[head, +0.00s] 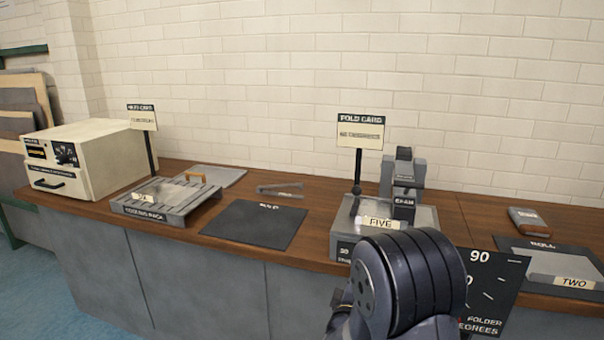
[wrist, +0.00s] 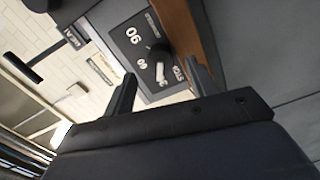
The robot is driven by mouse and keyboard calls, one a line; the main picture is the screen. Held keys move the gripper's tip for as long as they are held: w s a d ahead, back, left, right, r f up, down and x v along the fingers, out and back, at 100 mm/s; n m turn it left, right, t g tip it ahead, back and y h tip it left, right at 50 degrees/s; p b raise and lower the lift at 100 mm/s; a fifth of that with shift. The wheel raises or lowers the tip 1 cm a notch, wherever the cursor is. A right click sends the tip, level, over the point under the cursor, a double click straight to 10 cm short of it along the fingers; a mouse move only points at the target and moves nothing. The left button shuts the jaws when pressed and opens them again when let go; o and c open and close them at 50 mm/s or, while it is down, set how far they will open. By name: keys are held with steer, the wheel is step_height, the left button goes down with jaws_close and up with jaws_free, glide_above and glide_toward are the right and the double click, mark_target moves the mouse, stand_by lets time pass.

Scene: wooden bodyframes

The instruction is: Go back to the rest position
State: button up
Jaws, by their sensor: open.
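My gripper (wrist: 160,80) shows in the wrist view with its two dark fingers spread apart and nothing between them. Beyond the fingertips is the dark angle panel (wrist: 132,42) of the folder, with a round knob and the number 90. I cannot tell the exact gap between fingers and panel. In the head view my dark wrist stands in front of the folder (head: 345,225) and hides part of it; the fingers are not visible there. The angle panel (head: 492,285) shows to the right of my wrist.
The wooden counter (head: 320,235) holds a tray rack (head: 165,200), a black mat (head: 255,226), metal tongs (head: 280,190) and a cream box machine (head: 90,155). A sign (head: 360,132) rises above the folder. A tray marked TWO (head: 560,265) lies at right.

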steer(key=x, duration=0.3)
steer(key=shift+w+d, duration=0.1)
steer(key=shift+w, duration=0.2)
steer(key=v, duration=1.1)
steer(key=w+d+m+b, duration=0.3)
steer(key=w+m+b, duration=0.6)
steer(key=m, duration=1.4)
steer(key=shift+w, duration=0.85)
